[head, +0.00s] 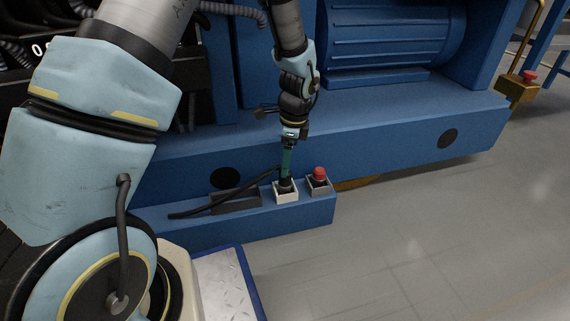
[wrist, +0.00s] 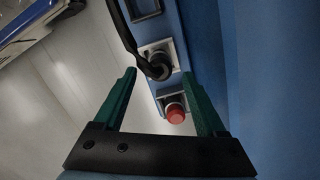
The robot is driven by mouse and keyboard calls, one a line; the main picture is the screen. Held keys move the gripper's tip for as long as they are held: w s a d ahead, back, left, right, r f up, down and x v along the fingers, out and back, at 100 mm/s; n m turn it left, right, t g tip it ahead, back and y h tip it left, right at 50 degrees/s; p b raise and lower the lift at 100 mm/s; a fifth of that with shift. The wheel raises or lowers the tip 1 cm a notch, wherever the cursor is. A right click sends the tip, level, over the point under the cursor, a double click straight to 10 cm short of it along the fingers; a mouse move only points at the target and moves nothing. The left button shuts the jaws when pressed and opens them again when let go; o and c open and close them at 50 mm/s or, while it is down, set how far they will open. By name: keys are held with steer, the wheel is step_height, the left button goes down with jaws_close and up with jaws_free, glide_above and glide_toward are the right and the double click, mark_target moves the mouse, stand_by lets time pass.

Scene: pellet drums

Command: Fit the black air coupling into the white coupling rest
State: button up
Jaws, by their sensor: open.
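The black air coupling (wrist: 158,67) stands in the white coupling rest (wrist: 148,48) in the wrist view, with its black hose leading off toward the top. In the head view the white rest (head: 286,197) sits on the blue ledge, with the dark coupling (head: 285,184) showing at its top. My gripper (head: 286,176) points down just above the coupling. In the wrist view my gripper (wrist: 159,74) is open, its green fingers on either side of the coupling with gaps showing. How deep the coupling sits in the rest cannot be told.
A red-capped piece (head: 319,174) stands in a second holder (head: 319,187) just right of the rest. The black hose (head: 220,203) lies left across a dark tray (head: 236,205). The blue machine wall rises behind; the grey floor in front is clear.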

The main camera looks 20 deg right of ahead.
step_height(320, 180, up, 8)
steer(key=p, duration=0.3)
steer(key=shift+s+d, duration=0.25)
steer(key=shift+d, duration=0.2)
